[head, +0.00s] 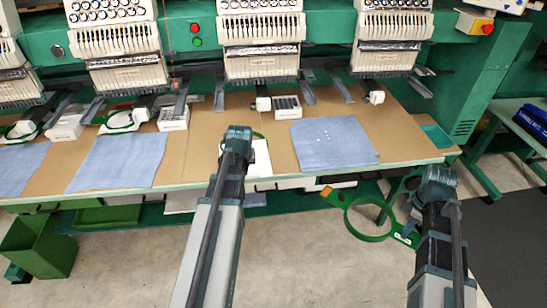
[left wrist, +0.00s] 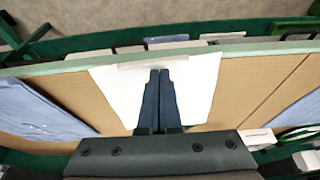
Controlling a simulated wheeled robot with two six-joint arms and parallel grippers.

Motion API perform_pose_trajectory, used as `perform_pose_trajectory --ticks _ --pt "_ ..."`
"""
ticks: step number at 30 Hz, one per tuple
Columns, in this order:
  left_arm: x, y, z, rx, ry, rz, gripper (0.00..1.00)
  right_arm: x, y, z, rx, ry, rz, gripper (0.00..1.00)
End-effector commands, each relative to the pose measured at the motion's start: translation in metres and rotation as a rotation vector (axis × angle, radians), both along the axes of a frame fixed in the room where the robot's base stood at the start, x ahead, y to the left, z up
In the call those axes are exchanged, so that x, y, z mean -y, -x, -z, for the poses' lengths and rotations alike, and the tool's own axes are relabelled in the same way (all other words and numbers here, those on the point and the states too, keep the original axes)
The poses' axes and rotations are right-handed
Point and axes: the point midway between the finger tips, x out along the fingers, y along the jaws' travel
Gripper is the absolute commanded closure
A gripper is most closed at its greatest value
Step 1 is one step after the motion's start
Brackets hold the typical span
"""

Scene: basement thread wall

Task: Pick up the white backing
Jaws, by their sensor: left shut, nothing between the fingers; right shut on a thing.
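The white backing (head: 262,158) lies at the front edge of the brown table, partly hidden behind my left gripper (head: 238,136) in the head view. In the left wrist view it is a broad white sheet (left wrist: 200,85) reaching the table's pale edge strip. My left gripper's fingers (left wrist: 160,73) are together over the middle of the sheet, with nothing between them. I cannot tell whether they touch it. My right gripper (head: 412,205) is shut on a green hoop (head: 370,237), holding it in front of the table, off to the right.
Blue folded cloths lie right (head: 332,144) and left (head: 118,161) of the backing. Embroidery machine heads (head: 261,50) hang over the table's back. A small box with dark slots (head: 287,106) stands behind the backing. A green bin (head: 40,245) stands on the floor at left.

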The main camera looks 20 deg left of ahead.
Motion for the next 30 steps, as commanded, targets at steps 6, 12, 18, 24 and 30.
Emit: perform_pose_trajectory --ticks 6,12,18,24,30 --pt "0.017 0.028 0.0 0.0 0.0 0.0 1.0 0.0 0.0 0.0 0.0 0.0 0.0 1.0" --pt "0.017 0.027 0.0 0.0 0.0 0.0 1.0 0.0 0.0 0.0 0.0 0.0 0.0 1.0" --pt "0.017 0.027 0.0 0.0 0.0 0.0 1.0 0.0 0.0 0.0 0.0 0.0 0.0 1.0" --pt "0.017 0.027 0.0 0.0 0.0 0.0 1.0 0.0 0.0 0.0 0.0 0.0 0.0 1.0" --pt "0.017 0.027 0.0 0.0 0.0 0.0 1.0 0.0 0.0 0.0 0.0 0.0 0.0 1.0"
